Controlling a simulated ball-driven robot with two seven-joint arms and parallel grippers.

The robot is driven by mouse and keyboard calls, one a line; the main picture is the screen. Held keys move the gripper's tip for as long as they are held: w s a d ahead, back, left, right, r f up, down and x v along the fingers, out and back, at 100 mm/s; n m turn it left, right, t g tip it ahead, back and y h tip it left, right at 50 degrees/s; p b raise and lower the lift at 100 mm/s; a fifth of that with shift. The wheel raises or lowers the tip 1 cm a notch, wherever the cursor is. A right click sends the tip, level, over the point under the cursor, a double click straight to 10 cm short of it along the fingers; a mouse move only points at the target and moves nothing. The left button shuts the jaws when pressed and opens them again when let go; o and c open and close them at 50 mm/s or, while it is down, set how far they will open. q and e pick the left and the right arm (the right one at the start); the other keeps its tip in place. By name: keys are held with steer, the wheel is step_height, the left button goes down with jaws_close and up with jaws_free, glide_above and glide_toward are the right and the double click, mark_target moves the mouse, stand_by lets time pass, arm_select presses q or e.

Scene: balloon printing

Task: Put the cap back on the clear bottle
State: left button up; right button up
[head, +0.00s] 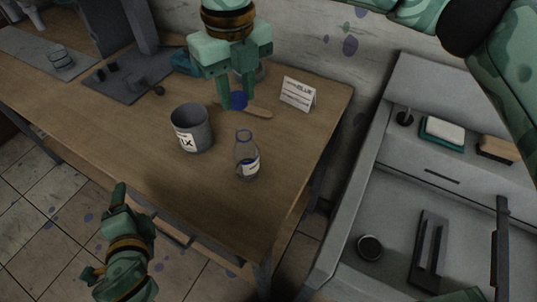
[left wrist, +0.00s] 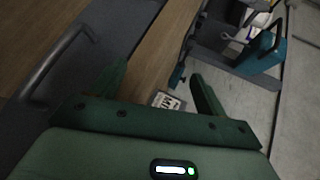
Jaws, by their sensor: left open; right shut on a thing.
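The clear bottle (head: 247,158) stands upright near the table's front right edge, with a white and blue label and a blue ring at its open-looking mouth. My right gripper (head: 237,99) points down behind the bottle, shut on a small blue cap (head: 239,100). The cap is held apart from the bottle, behind and slightly left of its mouth; the fingers partly hide it. My left gripper (head: 103,234) is open and empty, in front of the table edge at lower left. Its spread fingers also show in the left wrist view (left wrist: 160,86).
A grey cup (head: 191,129) stands left of the bottle. A grey cart (head: 345,215) holding several items stands at the right. The table front between cup and edge is clear.

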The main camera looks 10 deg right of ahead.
arm_select(q)
steer(key=w+d+r+m+t, duration=0.1)
steer(key=w+d+r+m+t+h, duration=0.1)
steer(key=r, duration=0.1)
steer(key=w+d+r+m+t, duration=0.1)
steer(key=d+r, duration=0.1)
steer(key=shift+m+h, duration=0.4)
arm_select(e)
steer(key=shift+d+r, duration=0.15)
steer(key=shift+d, duration=0.2)
arm_select(q)
steer(key=w+d+r+m+t+h, duration=0.2)
steer(key=d+r+m+t+h, duration=0.15)
steer(key=d+m+h, duration=0.35)
arm_select(e)
steer(key=shift+a, duration=0.1)
arm_select(q)
steer(key=m+g+h, duration=0.9)
steer(key=m, duration=1.2)
glide_toward(253, 149)
steer(key=f, duration=0.1)
steer(key=a+f, duration=0.1)
steer(key=w+f, duration=0.1)
steer(key=shift+w+a+f, duration=0.15)
steer(key=shift+a+f, duration=0.05)
steer(key=shift+f, duration=0.2)
steer(key=x, duration=1.2)
steer(key=shift+w+r, duration=0.1)
steer(key=shift+r, duration=0.15)
